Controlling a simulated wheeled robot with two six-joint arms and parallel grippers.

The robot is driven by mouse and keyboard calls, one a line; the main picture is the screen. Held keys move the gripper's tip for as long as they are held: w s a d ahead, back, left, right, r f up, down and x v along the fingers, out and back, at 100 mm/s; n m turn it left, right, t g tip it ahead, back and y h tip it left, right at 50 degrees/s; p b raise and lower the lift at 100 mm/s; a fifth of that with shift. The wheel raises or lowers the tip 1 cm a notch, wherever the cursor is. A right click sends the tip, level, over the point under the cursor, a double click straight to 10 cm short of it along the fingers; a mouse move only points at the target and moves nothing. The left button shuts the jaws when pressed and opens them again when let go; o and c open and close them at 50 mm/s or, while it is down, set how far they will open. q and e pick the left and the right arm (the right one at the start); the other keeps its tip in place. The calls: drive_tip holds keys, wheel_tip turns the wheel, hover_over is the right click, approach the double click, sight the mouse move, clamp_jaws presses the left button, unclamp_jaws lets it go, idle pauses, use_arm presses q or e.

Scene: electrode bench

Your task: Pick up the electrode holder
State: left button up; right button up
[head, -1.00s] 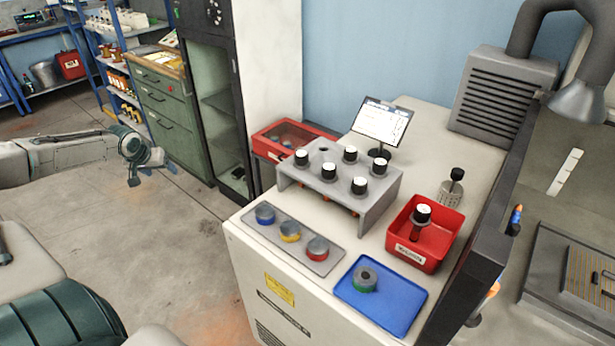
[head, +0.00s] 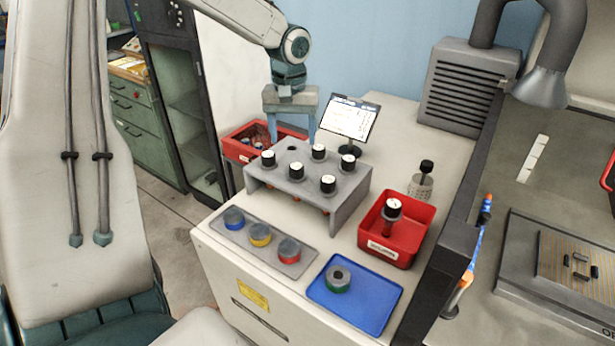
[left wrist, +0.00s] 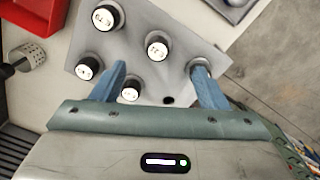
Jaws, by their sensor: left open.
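In the head view, a grey rack (head: 343,207) on the white bench holds several upright black-capped electrodes with white labelled tops, such as one at the front (head: 328,183). One rack hole is empty. Another black-capped piece (head: 391,211) stands in a red bin (head: 415,235). I cannot tell which piece is the electrode holder. My left gripper (head: 291,122) is open, pointing down above the back of the rack. In the left wrist view its fingers (left wrist: 157,70) are spread, with a capped electrode (left wrist: 156,47) showing between and nothing held. The right gripper is not in view.
A screen on a stand (head: 348,120) is right behind the rack. A grey tray (head: 246,240) holds blue, yellow and red-banded pots. A blue tray (head: 375,300) holds a green-banded ring piece (head: 337,279). A perforated canister (head: 421,184) and dark partition (head: 450,250) stand right.

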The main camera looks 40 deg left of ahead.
use_arm(q)
hover_over(296, 166)
drive_tip(key=f, duration=0.4)
drive_tip(key=shift+s+a+p, duration=0.15)
drive_tip(key=shift+s+p, duration=0.2)
drive_tip(key=shift+p, duration=0.05)
drive_tip(key=shift+w+f, duration=0.1)
drive_tip(key=shift+f, duration=0.5)
drive_tip(key=shift+f+p, duration=0.5)
drive_tip(key=shift+p, duration=0.1)
drive_tip(key=f, duration=0.1)
drive_tip(key=f+p, duration=0.1)
drive_tip(key=f, duration=0.1)
drive_tip(key=shift+w, duration=0.3)
drive_tip(key=shift+f, duration=0.55)
drive_tip(key=shift+c, duration=0.7)
drive_tip(key=c, duration=1.1)
